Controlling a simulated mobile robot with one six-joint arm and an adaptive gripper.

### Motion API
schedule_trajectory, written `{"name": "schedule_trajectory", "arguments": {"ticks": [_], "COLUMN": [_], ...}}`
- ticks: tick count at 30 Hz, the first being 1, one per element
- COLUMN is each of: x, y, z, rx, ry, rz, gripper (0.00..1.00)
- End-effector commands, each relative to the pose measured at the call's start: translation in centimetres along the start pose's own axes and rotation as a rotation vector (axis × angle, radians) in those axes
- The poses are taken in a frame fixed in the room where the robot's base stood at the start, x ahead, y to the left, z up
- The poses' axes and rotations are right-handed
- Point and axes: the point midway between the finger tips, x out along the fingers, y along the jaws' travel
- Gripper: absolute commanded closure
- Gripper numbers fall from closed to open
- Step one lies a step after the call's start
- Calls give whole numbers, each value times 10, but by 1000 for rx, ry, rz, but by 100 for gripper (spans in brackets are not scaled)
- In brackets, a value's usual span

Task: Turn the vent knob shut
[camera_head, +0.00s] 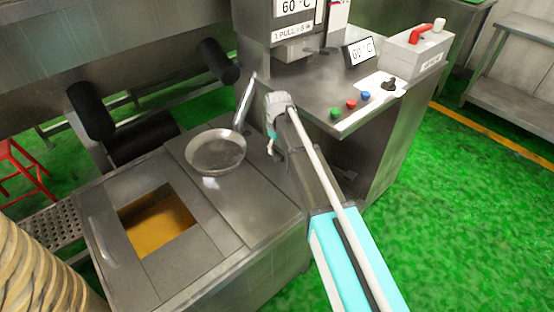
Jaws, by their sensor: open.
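A small black knob (388,84) sits on a white plate on the steel control counter, right of a row of coloured buttons. Its label is too small to read, so I cannot confirm that it is the vent knob. A red lever (421,33) is on a pale box behind it. My gripper (271,144) hangs near the picture's middle, left of the counter's front edge and beside the pan. It is open, with nothing seen in it, and is well apart from the black knob. My wrist partly hides its fingers.
A round pan (216,152) with a handle rests on the steel bench (240,205). Left of it is a square opening with yellow-brown contents (158,224). Green, red and blue buttons (351,103) line the counter.

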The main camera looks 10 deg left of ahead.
Motion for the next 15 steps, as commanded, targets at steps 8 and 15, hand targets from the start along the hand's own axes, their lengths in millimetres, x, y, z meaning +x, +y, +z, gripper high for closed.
{"name": "schedule_trajectory", "arguments": {"ticks": [8,15], "x": [26,37], "y": [0,-1], "z": [0,0], "rx": [-1,-1], "ry": [0,0], "rz": [0,0], "gripper": [31,31]}}
